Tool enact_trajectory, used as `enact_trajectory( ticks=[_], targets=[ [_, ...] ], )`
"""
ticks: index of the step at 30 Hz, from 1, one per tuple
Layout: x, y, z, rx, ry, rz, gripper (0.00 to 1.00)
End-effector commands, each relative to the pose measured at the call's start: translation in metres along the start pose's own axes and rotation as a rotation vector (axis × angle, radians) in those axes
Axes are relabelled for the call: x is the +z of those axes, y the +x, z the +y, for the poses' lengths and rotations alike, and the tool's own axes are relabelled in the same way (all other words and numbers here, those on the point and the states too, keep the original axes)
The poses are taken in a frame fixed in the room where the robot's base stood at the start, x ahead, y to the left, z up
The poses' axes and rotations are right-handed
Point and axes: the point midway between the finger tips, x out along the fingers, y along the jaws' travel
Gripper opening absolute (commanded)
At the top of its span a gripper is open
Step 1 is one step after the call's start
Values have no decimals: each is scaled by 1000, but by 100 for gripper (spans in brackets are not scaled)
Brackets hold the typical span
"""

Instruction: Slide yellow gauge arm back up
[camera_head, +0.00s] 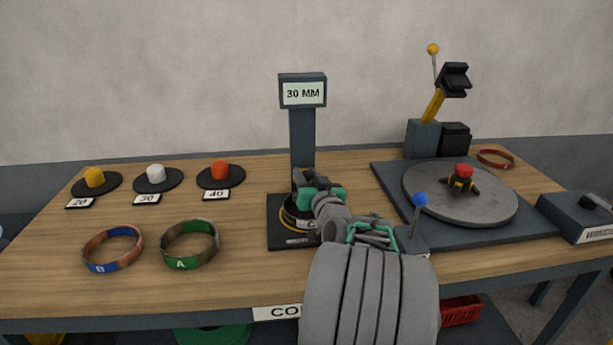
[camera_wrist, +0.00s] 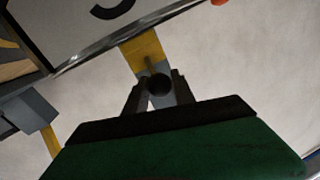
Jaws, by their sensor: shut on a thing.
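The gauge stand (camera_head: 302,135) rises at the middle of the table, with a display (camera_head: 303,93) reading "30 MM" on top. A dark coil with a label marked C (camera_head: 292,220) lies on its base, partly hidden by my gripper. My gripper (camera_head: 304,183) is in front of the lower part of the column. In the wrist view its fingertips (camera_wrist: 158,92) close around a dark round knob (camera_wrist: 158,84) on the yellow gauge arm (camera_wrist: 143,48). I cannot make out the yellow gauge arm in the head view, where my gripper covers that area.
Coils B (camera_head: 112,249) and A (camera_head: 190,244) lie at front left. Several coloured-knob discs (camera_head: 157,180) with number cards stand behind them. A turntable (camera_head: 425,207), a blue-knobbed lever (camera_head: 420,200) and a tilted yellow arm (camera_head: 433,105) are on the right.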

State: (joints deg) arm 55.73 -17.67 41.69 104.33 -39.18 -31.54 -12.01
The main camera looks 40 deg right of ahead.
Motion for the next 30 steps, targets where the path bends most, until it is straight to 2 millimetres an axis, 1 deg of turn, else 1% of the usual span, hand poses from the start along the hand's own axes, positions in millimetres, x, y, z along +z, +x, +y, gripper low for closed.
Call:
enact_trajectory(
  ticks=[1, 3, 30],
  targets=[
    [0, 0, 0, 0, 0, 0, 4],
    [0, 0, 0, 0, 0, 0, 0],
    [0, 0, 0, 0, 0, -1, 0]
  ],
)
